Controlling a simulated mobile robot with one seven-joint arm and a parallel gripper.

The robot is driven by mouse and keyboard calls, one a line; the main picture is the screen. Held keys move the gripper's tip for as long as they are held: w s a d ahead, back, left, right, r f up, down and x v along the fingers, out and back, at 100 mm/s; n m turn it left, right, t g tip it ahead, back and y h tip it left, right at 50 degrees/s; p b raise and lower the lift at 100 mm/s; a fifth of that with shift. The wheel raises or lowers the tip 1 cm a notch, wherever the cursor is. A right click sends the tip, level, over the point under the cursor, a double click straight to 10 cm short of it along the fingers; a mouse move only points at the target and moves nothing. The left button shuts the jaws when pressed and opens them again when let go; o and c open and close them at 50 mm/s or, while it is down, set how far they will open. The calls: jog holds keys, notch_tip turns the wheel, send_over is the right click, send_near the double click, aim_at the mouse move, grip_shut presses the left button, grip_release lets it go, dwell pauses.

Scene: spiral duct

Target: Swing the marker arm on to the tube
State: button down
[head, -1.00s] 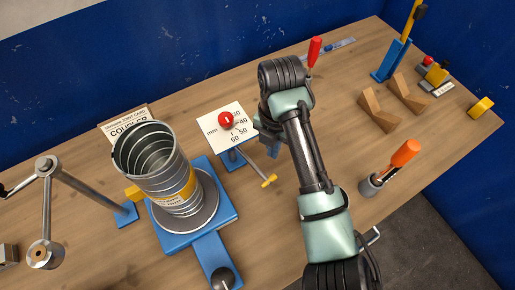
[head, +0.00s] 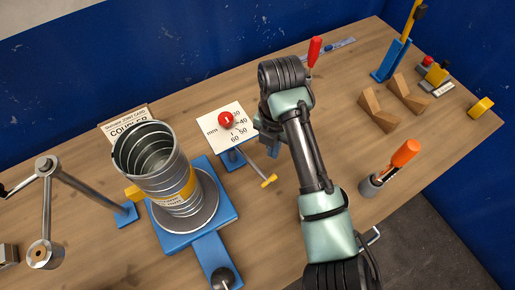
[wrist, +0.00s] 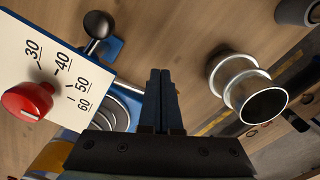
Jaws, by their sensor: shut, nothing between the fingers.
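The tube (head: 150,165) is a ribbed spiral metal duct with a yellow band. It stands upright on a round flange over a blue base (head: 225,205). A thin metal rod with a yellow tip (head: 268,181), which looks like the marker arm, reaches away from the tube, from a blue mount beside the dial card. I cannot see the rod clearly in the wrist view. My gripper (head: 262,128) is right of the dial card, partly hidden by my arm. In the wrist view its fingers (wrist: 162,98) are together and empty.
The dial card (head: 226,124) has a red knob (wrist: 28,101) and mm numbers. A black ball lever (head: 222,278) is in front. A silver coupling (wrist: 245,88) shows in the wrist view. A jointed metal arm (head: 85,188) stands left.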

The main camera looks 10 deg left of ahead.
jog(key=shift+f, duration=0.15)
jog(key=shift+f+b, duration=0.85)
jog(key=shift+f, duration=0.25)
jog(key=shift+s+a, duration=0.1)
jog(key=s+a+p, duration=0.3)
jog(key=s+a, duration=0.1)
jog(key=shift+s+a, duration=0.2)
jog(key=shift+s, duration=0.1)
dwell(1.0)
jog(key=shift+r, duration=0.15)
dwell(0.4)
notch_tip(320, 180, up, 9)
jog(key=p, duration=0.7)
jog(key=shift+p, duration=0.4)
